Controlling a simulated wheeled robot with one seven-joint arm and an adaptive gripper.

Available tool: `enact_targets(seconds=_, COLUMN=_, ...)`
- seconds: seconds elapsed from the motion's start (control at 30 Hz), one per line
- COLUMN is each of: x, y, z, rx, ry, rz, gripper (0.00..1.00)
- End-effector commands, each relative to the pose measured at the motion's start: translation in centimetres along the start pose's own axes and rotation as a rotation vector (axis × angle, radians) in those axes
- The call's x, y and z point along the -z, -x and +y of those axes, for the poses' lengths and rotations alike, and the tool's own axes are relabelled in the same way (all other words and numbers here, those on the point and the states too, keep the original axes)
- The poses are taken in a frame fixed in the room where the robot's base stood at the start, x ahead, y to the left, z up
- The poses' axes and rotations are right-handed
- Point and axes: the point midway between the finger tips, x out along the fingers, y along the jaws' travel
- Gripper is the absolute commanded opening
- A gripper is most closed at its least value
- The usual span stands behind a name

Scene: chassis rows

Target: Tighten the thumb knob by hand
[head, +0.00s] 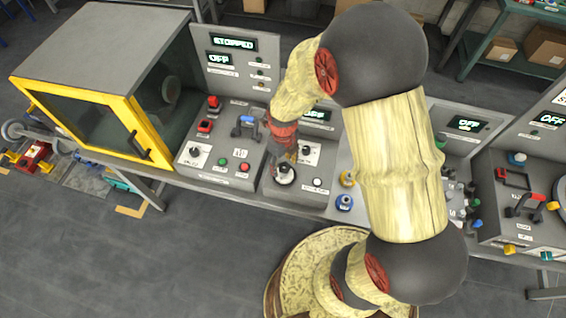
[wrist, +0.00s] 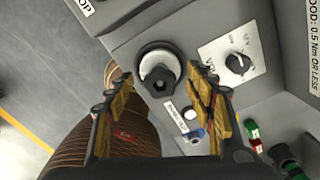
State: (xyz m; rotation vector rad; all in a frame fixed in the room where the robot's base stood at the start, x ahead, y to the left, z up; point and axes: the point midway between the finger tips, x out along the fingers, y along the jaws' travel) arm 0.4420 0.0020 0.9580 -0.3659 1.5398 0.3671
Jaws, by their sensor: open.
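The thumb knob (wrist: 159,78) is black with lobed edges and sits on a pale round collar on a grey panel. It shows in the head view (head: 285,175) at the front of a console, partly covered by my gripper. My gripper (head: 283,158) reaches down over it from above. In the wrist view the two yellow-padded fingers of my gripper (wrist: 160,88) are spread wide, with the knob in the gap near their tips. They do not appear to touch it. The depth between the tips and the knob is hard to tell.
A rotary selector (wrist: 238,63) on a white plate and a white button (wrist: 190,114) sit close to the knob. A yellow-framed cabinet (head: 80,120) stands at left. The floor in front is clear.

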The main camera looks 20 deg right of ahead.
Motion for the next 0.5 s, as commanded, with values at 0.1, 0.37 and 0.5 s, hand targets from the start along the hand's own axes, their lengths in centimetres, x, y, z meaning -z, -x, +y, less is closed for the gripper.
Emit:
enact_targets(seconds=0.1, x=-0.1, y=0.8, z=0.0, rx=0.001, ry=0.000, rz=-0.002, gripper=0.54)
enact_targets(seconds=0.37, x=-0.1, y=5.5, z=-0.1, rx=0.003, ry=0.000, rz=-0.005, gripper=0.54)
enact_targets(seconds=0.5, x=-0.1, y=8.3, z=-0.1, rx=0.002, ry=0.000, rz=-0.005, gripper=0.54)
